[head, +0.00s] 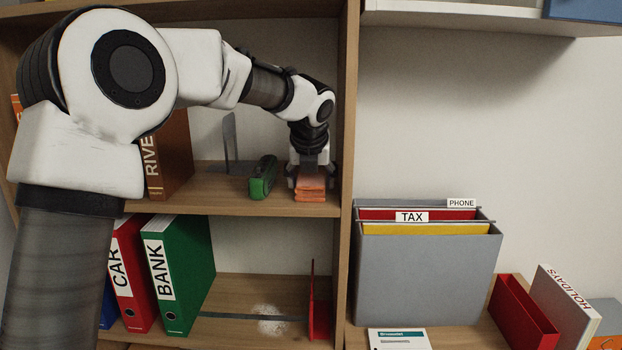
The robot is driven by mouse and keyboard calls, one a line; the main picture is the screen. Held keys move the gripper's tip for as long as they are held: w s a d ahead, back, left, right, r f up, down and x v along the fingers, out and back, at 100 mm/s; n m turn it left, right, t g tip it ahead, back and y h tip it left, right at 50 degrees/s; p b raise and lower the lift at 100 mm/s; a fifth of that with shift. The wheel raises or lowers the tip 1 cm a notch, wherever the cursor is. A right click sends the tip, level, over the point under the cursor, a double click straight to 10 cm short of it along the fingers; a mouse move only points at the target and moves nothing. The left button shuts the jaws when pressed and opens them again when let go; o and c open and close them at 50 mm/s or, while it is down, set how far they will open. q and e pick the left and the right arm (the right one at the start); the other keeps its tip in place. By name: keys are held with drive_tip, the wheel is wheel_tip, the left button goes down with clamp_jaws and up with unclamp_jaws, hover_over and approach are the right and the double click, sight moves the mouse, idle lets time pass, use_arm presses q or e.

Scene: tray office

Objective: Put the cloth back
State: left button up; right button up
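The orange folded cloth (311,190) lies on the middle shelf at its right end, near the upright divider. My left gripper (312,183) points down over it, with one finger on each side of the cloth. The fingers stand wide apart, and no firm grip on the cloth shows. The gripper covers the cloth's upper part. My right gripper is not in view.
A green object (263,178) stands close left of the cloth, by a grey bookend (230,145). The wooden divider (347,120) is close on the right. A whitish patch (270,320) marks the lower shelf between the green BANK binder (190,275) and a red bookend (319,310).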

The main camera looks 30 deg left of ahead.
use_arm(q)
drive_tip(key=shift+r, duration=0.1)
drive_tip(key=v, duration=1.2)
drive_tip(key=shift+w, duration=0.1)
